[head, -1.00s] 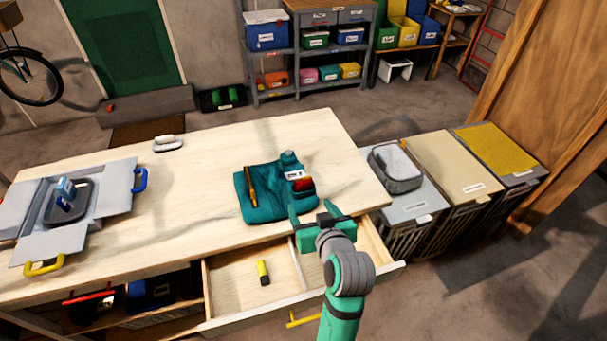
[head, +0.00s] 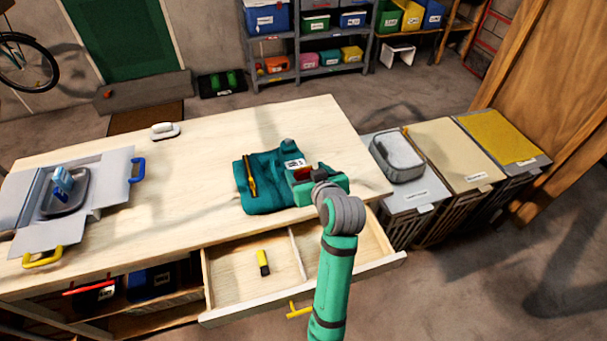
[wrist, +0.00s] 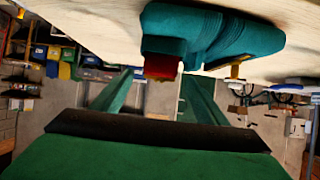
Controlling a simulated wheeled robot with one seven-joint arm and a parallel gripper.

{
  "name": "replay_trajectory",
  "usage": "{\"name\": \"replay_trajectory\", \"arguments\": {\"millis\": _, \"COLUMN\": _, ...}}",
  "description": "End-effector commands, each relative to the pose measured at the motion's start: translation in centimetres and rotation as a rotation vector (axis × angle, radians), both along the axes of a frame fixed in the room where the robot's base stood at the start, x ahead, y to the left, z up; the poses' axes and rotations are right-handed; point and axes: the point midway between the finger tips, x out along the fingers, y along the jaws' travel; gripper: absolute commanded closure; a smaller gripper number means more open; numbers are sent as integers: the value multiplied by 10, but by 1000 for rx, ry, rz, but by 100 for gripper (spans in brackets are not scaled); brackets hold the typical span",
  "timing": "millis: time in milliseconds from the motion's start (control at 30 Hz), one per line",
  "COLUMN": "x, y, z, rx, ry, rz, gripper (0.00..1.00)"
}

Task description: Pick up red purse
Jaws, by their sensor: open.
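The red purse (wrist: 162,67) is a small red block-like shape in the wrist view, beside the teal cloth (wrist: 215,35). The wrist view looks upside down. In the head view the teal cloth (head: 262,195) lies crumpled on the wooden table, and my gripper covers most of the purse at its right side. My gripper (wrist: 155,80) is open, with its two green fingers spread to either side of the purse's position in the picture. The purse appears just beyond the fingertips; whether they touch it is unclear. Nothing shows held.
A yellow-and-black pen-like tool (head: 251,178) and a white label (head: 295,163) lie on the cloth. An open drawer (head: 230,287) with a yellow-black item (head: 263,262) is below the table edge. An open grey box (head: 110,195) stands left. The table's middle is clear.

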Motion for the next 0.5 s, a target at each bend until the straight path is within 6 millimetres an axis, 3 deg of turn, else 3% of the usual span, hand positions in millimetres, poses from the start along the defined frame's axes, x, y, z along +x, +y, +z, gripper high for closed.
{"name": "replay_trajectory", "arguments": {"millis": 200, "x": 23, "y": 8, "z": -15, "rx": 1, "ry": 0, "rz": 2, "gripper": 33}}
{"name": "replay_trajectory", "arguments": {"millis": 500, "x": 27, "y": 9, "z": -18, "rx": 1, "ry": 0, "rz": 2, "gripper": 33}}
